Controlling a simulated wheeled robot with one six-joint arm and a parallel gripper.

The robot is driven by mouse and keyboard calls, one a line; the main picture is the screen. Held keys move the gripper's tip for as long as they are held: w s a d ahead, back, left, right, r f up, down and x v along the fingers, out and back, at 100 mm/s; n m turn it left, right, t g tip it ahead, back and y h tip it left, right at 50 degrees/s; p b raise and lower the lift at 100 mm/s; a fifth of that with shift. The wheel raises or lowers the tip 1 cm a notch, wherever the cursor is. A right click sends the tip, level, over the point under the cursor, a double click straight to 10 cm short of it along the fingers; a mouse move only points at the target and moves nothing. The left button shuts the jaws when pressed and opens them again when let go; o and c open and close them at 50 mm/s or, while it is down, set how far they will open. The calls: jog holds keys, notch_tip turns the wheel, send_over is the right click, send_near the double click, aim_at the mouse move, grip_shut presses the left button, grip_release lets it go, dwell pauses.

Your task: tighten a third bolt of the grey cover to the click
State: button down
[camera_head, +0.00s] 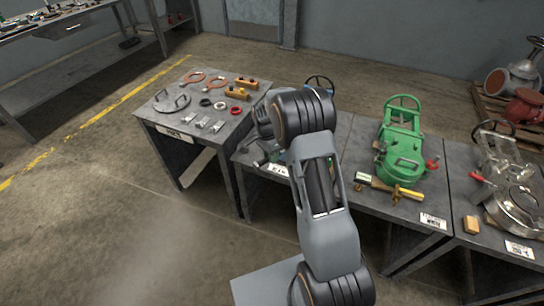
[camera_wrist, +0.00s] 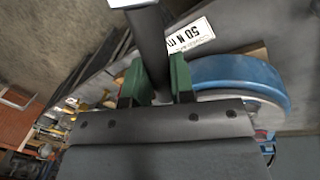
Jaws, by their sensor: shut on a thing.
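In the wrist view my gripper (camera_wrist: 157,92) has its two green-padded fingers closed on a dark grey rod-like tool (camera_wrist: 149,45). The tool runs up out of the picture, so its working end is hidden. To the right of the fingers is a round blue body (camera_wrist: 240,72) with a pale grey rim (camera_wrist: 255,98) under it. I cannot tell whether that rim is the grey cover, and no bolts are clear. In the head view my arm hides the gripper and most of the middle table.
In the head view, rings and small parts lie on the left table (camera_head: 150,113). A green housing (camera_head: 402,150) and a yellow-handled tool (camera_head: 398,190) are right of my arm. The left floor is open.

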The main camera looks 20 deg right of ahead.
jog(key=shift+w+a, duration=0.1)
jog(key=shift+w, duration=0.2)
jog(key=shift+w+a+m, duration=0.1)
jog(key=shift+w+m, duration=0.4)
jog(key=shift+m, duration=0.1)
jog(key=shift+w, duration=0.25)
dwell(0.5)
jog(key=shift+w+a+m, duration=0.15)
jog(key=shift+w+m, duration=0.4)
jog(key=shift+m, duration=0.05)
jog(key=shift+s+n, duration=0.6)
jog(key=shift+s, duration=0.25)
jog(key=shift+s, duration=0.1)
jog(key=shift+r+p, duration=0.7)
jog(key=shift+r, duration=0.1)
dwell(2.3)
